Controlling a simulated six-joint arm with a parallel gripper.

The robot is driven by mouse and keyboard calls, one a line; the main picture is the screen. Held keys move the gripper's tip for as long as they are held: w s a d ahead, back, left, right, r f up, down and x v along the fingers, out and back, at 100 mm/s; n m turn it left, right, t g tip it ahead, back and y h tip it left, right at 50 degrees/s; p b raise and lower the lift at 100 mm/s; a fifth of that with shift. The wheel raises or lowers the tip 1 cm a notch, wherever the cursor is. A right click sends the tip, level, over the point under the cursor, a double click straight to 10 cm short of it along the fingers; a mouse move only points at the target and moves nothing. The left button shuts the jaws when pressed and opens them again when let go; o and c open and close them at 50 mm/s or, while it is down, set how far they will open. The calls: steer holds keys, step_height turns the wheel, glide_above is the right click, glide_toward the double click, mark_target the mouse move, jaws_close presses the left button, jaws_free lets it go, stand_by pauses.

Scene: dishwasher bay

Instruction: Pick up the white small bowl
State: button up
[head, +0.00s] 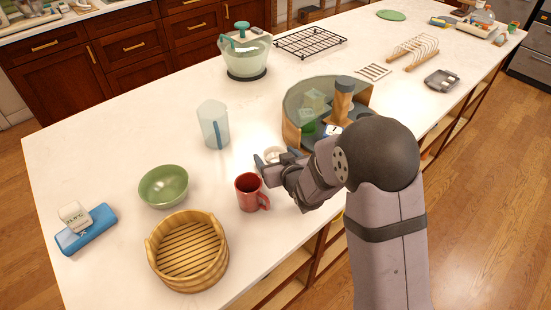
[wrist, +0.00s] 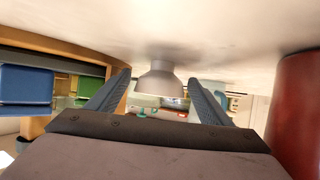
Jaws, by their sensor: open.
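The white small bowl (head: 273,152) stands on the white counter, partly hidden by my gripper in the head view. In the wrist view, which shows the counter along the top, the bowl (wrist: 158,82) appears upside down between the fingertips. My gripper (head: 275,159) is open and low over the counter, its fingers pointing at the bowl. In the wrist view one finger of my gripper (wrist: 161,80) shows on either side of the bowl. Whether the fingers touch it, or how deep it sits between them, I cannot tell.
A red mug (head: 248,192) stands close to my gripper on the left. A curved wooden and glass organizer (head: 292,127) stands close behind. A clear jug (head: 213,126), green bowl (head: 163,187) and bamboo steamer (head: 187,254) are further left. Counter between jug and blender (head: 245,52) is clear.

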mark_target(275, 160)
steer(key=c, duration=1.1)
steer(key=shift+o, duration=0.2)
steer(key=shift+r, duration=0.1)
step_height(275, 160, up, 10)
steer(key=b, duration=0.1)
